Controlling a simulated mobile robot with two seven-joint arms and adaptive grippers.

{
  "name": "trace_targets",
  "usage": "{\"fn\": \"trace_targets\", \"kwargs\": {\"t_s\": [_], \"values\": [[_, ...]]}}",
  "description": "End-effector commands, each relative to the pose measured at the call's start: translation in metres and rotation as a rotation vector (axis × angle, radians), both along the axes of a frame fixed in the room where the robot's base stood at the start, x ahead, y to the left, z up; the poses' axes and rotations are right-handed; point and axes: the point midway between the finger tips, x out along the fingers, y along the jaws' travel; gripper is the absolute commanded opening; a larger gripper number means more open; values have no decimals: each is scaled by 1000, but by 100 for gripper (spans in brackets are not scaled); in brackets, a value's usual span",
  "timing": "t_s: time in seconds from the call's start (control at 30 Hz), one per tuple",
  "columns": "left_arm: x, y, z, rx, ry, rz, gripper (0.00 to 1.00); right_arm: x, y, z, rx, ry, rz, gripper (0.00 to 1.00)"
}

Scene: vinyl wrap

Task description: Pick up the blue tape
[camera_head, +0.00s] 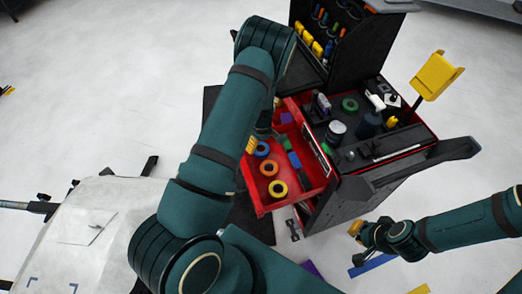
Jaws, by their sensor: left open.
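The blue tape (262,150) is a ring lying in the open red drawer (312,187), at the far end of a row of tape rolls. My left gripper (257,139) is open over the drawer's left side, close to the blue tape. It is mostly hidden behind my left arm, with a yellow finger pad showing. I cannot tell whether it touches the tape. My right gripper (357,232) is low at the right, in front of the cart and away from the drawer. Its jaw opening is unclear.
The black cart (362,187) holds bottles, a green tape (349,104) and tools on top. A light-covered surface (75,235) is at left.

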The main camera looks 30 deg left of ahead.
Motion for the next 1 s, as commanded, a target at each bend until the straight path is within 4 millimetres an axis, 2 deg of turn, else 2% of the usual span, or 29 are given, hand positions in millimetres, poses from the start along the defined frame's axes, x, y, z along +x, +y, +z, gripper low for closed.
{"fn": "trace_targets", "kwargs": {"t_s": [0.3,0.63,0.77,0.8,1.0], "values": [[1,3,-43,-1,3,0,84,-2,0,-5,1,4,4,0],[2,2,-48,-1,1,-1,84,-2,0,-5,1,4,4,0],[2,2,-48,-1,1,-1,38,-2,0,-5,1,4,4,0],[2,2,-48,-1,1,-1,34,-2,0,-5,1,4,4,0],[2,2,-48,-1,1,-1,34,-2,0,-5,1,4,4,0]]}}
